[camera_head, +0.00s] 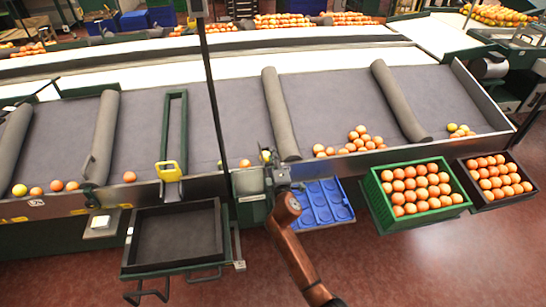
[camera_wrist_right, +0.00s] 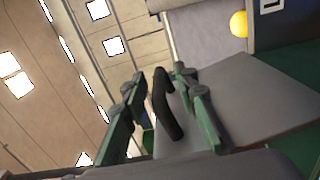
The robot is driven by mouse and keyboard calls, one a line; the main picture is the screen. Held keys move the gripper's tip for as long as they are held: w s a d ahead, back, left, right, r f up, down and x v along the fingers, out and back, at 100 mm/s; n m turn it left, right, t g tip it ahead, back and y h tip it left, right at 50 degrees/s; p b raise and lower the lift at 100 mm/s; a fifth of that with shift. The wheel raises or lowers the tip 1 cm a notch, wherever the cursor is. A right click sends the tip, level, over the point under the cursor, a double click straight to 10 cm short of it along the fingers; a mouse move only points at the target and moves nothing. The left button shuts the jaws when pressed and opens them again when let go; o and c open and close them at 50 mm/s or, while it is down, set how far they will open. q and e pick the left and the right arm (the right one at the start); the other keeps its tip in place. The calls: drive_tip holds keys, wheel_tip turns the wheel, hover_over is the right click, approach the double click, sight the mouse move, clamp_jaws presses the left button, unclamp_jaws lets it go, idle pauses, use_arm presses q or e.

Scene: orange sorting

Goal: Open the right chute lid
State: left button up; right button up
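The right chute lid looks like a grey panel at the conveyor's front edge (camera_head: 248,181). In the right wrist view the grey panel (camera_wrist_right: 235,100) carries a curved black handle (camera_wrist_right: 165,105). My right gripper (camera_head: 277,172) is at the panel's right side in the head view. In the wrist view its green fingers (camera_wrist_right: 162,82) stand on both sides of the handle, with a gap visible, so it looks open around it. The panel's hinge side is hard to tell. My left gripper is not in view.
A blue tray (camera_head: 341,211) lies right of my right arm. A green crate (camera_head: 377,207) and a dark crate (camera_head: 484,206) full of oranges stand further right. An empty dark bin (camera_head: 215,262) hangs at left. Loose oranges (camera_head: 360,134) lie on the sloped conveyor.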

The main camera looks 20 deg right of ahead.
drive_tip(key=shift+s, duration=0.1)
drive_tip(key=s, duration=1.1)
drive_tip(key=shift+s+a, duration=0.4)
